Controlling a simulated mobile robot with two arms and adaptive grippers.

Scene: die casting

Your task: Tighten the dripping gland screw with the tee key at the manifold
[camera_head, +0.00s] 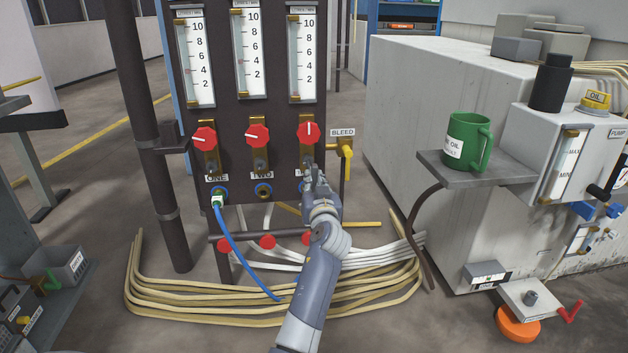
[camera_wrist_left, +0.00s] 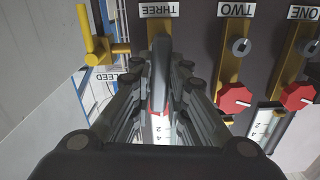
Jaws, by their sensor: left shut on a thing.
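The manifold (camera_head: 246,110) is a dark upright panel with three sight gauges, red knobs and brass blocks. My left gripper (camera_head: 316,184) is at the lower right of it, below the third red knob (camera_head: 308,131). In the left wrist view, which is upside down, my left gripper (camera_wrist_left: 163,92) is shut on a grey bar-shaped piece that appears to be the tee key (camera_wrist_left: 161,62), in front of column THREE. The gland screw there is hidden; I cannot tell whether the key touches it. Slotted screws show at TWO (camera_wrist_left: 240,47) and ONE (camera_wrist_left: 308,47). My right gripper is not in view.
A yellow bleed valve (camera_head: 346,150) sticks out right of the manifold, close to my gripper. A blue hose (camera_head: 239,252) hangs from port ONE. Pale pipes (camera_head: 180,300) run along the floor. A green mug (camera_head: 466,141) stands on a shelf (camera_head: 480,172) at right.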

